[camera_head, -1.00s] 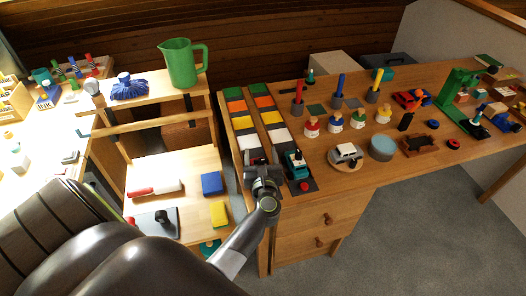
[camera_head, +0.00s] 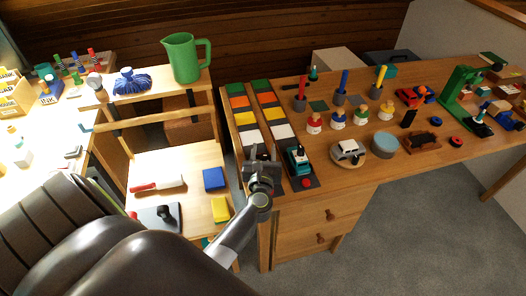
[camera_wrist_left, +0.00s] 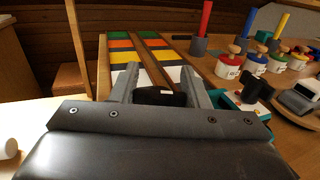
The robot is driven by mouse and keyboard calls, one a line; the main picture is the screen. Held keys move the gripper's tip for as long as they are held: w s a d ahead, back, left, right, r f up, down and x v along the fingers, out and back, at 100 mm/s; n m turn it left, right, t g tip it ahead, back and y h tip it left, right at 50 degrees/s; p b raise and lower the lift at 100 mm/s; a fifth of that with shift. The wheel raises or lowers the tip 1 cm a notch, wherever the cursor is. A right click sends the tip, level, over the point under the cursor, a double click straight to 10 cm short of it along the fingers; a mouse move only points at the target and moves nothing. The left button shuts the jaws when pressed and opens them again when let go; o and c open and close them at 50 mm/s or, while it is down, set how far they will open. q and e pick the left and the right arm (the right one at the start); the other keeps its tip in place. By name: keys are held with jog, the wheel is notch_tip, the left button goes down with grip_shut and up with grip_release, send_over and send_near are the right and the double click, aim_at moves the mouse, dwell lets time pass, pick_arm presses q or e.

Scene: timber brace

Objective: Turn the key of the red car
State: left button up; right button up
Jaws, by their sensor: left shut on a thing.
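The red car (camera_head: 409,96) is small in the head view, towards the right back of the wooden bench; its key cannot be made out. My left gripper (camera_head: 261,161) is at the bench's front left corner, far from the red car. In the left wrist view my left gripper (camera_wrist_left: 162,84) is shut on a dark object (camera_wrist_left: 160,97) between its fingers; what it is cannot be told. My right gripper is not in view.
A teal toy vehicle (camera_head: 298,160) stands just right of my left gripper. Coloured strips (camera_head: 241,118) run behind it. A green jug (camera_head: 184,58) stands on the left shelf.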

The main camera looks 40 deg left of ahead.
pick_arm(q)
jog(key=m+t+h, duration=0.1)
jog(key=m+h, duration=0.1)
jog(key=h, duration=0.2)
jog(key=shift+d+m+t, duration=0.15)
jog(key=shift+m+t, duration=0.25)
jog(key=m+h+b, duration=0.1)
jog(key=h, duration=0.1)
jog(key=m+h+b, duration=0.1)
jog(key=h, duration=0.1)
jog(key=shift+w+d+f+m+t, duration=0.15)
jog(key=shift+d+m+t, duration=0.05)
jog(key=shift+m+t, duration=0.2)
jog(key=m+g+h+b, duration=0.1)
jog(key=m+h+b, duration=0.1)
jog(key=h+b, duration=0.1)
jog(key=m+g+h+b, duration=0.1)
jog(key=m+h+b, duration=0.1)
jog(key=h+b, duration=0.2)
jog(key=d+m+g+h+b, duration=0.1)
jog(key=m+h+b, duration=0.2)
jog(key=h, duration=0.1)
jog(key=shift+d+f, duration=0.1)
jog(key=shift+s+d+m+g+h+b, duration=0.1)
jog(key=shift+s+m+g+h+b, duration=0.15)
jog(key=shift+m+g+h+b, duration=0.4)
jog(key=shift+r+m+h+b, duration=0.25)
jog(key=shift+b, duration=0.15)
jog(key=o, duration=1)
jog(key=shift+d, duration=0.1)
